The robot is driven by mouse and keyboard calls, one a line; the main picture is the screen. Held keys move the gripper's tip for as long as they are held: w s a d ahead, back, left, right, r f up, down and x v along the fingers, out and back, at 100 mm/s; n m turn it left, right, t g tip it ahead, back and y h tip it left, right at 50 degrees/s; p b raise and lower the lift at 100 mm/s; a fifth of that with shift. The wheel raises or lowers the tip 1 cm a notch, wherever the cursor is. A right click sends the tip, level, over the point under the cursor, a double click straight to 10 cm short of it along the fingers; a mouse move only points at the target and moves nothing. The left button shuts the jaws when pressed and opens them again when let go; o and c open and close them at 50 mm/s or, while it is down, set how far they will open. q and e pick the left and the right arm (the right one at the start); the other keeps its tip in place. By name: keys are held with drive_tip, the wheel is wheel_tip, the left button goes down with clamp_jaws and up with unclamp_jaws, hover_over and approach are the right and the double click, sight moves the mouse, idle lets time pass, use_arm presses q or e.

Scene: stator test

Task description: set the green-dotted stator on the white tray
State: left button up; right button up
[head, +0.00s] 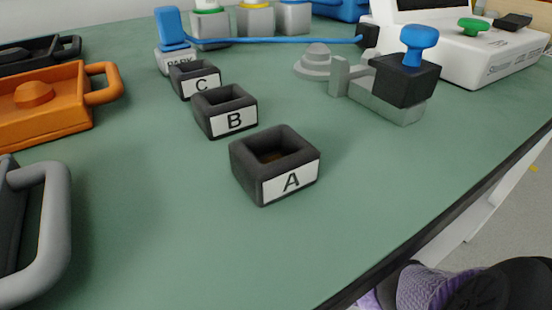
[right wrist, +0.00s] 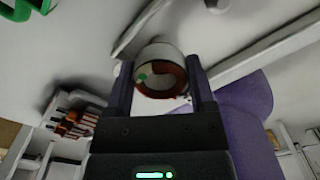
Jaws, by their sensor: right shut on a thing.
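The green-dotted stator (right wrist: 162,76) is a short ring with a pale outer shell, a copper-brown inside and a green dot on its left side. It shows in the right wrist view. My right gripper (right wrist: 160,88) is shut on it, with one dark finger on each side. The stator does not show in the head view, where only a purple and black part of my arm enters at the bottom right. No clearly white tray shows; a tray with a light grey handle (head: 55,235) is cut off at the left edge. My left gripper is out of view.
Open dark boxes marked A (head: 248,172), B (head: 216,121) and C (head: 184,84) stand mid-table. An orange tray (head: 45,118) and a black tray (head: 40,58) lie left. A grey fixture with a blue knob (head: 418,45) stands right. The green table's (head: 180,240) front is clear.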

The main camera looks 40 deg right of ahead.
drive_tip(key=shift+f, duration=0.6)
drive_tip(key=shift+f, duration=0.4)
drive_tip(key=o, duration=1.2)
drive_tip(key=shift+o, duration=0.2)
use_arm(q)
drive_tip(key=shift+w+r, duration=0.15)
use_arm(e)
drive_tip(key=shift+r, duration=0.1)
wheel_tip(320, 180, up, 5)
drive_tip(key=p, duration=0.4)
drive_tip(key=shift+p, duration=0.4)
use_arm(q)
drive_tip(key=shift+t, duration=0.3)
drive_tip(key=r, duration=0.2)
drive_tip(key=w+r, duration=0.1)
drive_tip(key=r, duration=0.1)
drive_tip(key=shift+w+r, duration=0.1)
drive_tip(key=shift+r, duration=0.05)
use_arm(e)
drive_tip(key=shift+o, duration=0.5)
